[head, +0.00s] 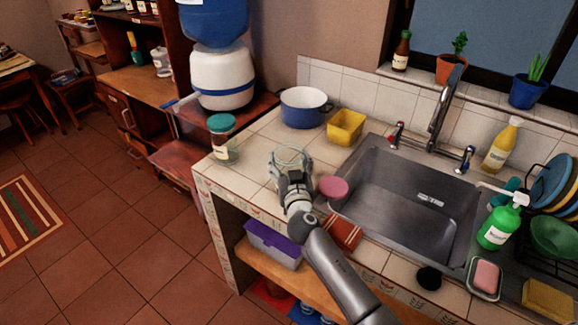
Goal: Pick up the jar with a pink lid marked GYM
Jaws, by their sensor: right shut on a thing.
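My right gripper (291,180) is at the counter left of the sink, shut on a clear glass jar (290,155). The gripper hides the jar's lower front. I see no lid on this jar and no readable GYM mark. Another glass jar with a teal lid (221,123) and a pale label stands upright at the counter's left end. My left gripper is out of view.
A blue pot (304,107) and a yellow tub (346,128) stand behind the gripper. Counter between the two jars is clear.

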